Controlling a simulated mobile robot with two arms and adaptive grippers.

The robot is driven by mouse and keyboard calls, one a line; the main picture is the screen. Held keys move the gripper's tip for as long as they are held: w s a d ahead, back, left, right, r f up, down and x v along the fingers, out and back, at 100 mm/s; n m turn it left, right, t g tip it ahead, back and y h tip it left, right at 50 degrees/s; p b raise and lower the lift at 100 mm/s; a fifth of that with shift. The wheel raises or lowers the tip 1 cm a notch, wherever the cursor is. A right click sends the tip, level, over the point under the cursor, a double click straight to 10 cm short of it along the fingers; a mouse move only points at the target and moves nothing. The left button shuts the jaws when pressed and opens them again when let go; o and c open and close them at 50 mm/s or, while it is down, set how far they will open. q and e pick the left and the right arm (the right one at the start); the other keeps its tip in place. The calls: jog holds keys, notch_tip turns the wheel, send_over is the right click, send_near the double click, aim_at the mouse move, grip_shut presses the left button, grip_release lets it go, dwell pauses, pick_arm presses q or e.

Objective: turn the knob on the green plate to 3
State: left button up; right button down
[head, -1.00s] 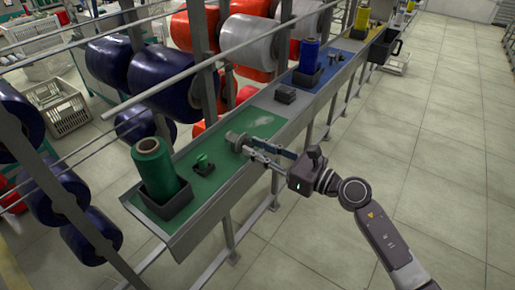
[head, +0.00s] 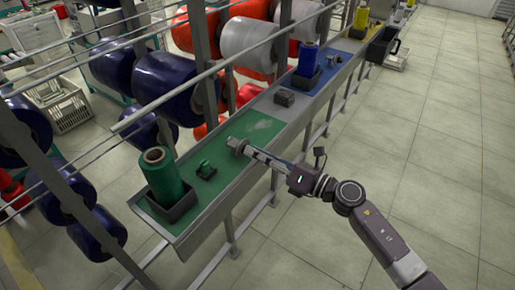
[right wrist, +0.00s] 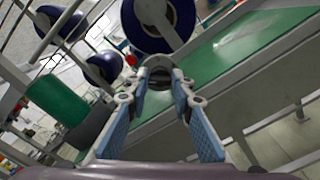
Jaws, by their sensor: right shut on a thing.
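The green plate (head: 218,151) is the near end of a long metal ledge. A grey round knob (head: 236,145) stands at its right edge. My right gripper (head: 244,150) reaches it from the right and is shut on it. In the right wrist view the knob (right wrist: 158,72) sits between the two fingertips, beneath which the blue-padded fingers spread apart. The knob's number marks cannot be read. A green bobbin (head: 160,175) stands upright in a black holder (head: 183,206) at the plate's near end. My left gripper is not in view.
A grey block (head: 285,97) and a blue bobbin (head: 307,59) stand farther along the ledge. Metal rails and big yarn rolls (head: 166,86) lie behind. The floor (head: 440,140) at right is clear.

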jog(key=shift+f+m+p, duration=0.15)
jog(key=shift+m+p, duration=1.75)
jog(key=shift+m, duration=2)
jog(key=shift+f+m+p, duration=0.1)
jog(key=shift+m+p, duration=1.75)
jog(key=shift+m, duration=2.05)
jog(key=c, duration=1.7)
grip_release()
jog(key=shift+w+d, duration=0.1)
jog(key=v, duration=1.2)
